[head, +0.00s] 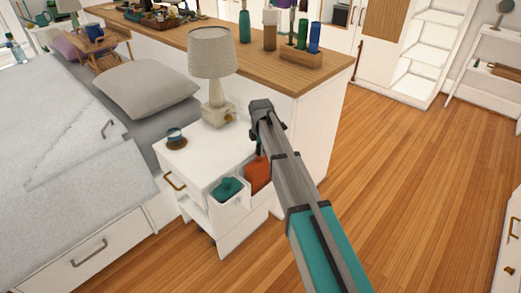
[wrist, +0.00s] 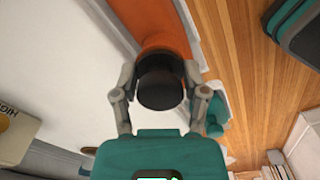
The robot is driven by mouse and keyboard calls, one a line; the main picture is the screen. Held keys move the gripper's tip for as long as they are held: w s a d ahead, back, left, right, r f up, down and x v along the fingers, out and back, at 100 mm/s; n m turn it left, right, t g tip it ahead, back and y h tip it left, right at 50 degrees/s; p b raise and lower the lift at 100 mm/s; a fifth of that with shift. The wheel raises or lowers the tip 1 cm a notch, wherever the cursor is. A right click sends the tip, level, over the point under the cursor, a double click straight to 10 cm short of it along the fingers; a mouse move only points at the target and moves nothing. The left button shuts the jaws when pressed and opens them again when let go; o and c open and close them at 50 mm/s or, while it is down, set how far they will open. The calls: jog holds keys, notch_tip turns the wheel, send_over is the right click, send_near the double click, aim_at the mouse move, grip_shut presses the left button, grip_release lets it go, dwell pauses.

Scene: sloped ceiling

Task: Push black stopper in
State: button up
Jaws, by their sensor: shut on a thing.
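The black stopper (wrist: 160,88) shows in the wrist view as a dark round cylinder at the end of an orange body (wrist: 150,22). My gripper (wrist: 160,74) is shut on the stopper, with one finger at each side of it. In the head view the orange thing (head: 258,177) stands in the open drawer of the white nightstand (head: 207,150), under my gripper (head: 259,150). The stopper cannot be made out there. How deep the stopper sits in the orange body cannot be told.
A teal container (head: 228,188) sits beside the orange thing in the drawer. A lamp (head: 213,70) and a small cup (head: 175,136) stand on the nightstand. A wood-topped counter (head: 285,78) rises behind. The bed (head: 75,150) is at left; wooden floor (head: 420,170) is open at right.

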jog(key=o, duration=0.9)
jog(key=shift+o, duration=0.2)
jog(key=shift+r, duration=0.1)
jog(key=shift+r+p, duration=2.9)
jog(key=shift+p, duration=0.15)
grip_shut()
jog(key=shift+f+b, duration=1.2)
jog(key=shift+b, duration=0.05)
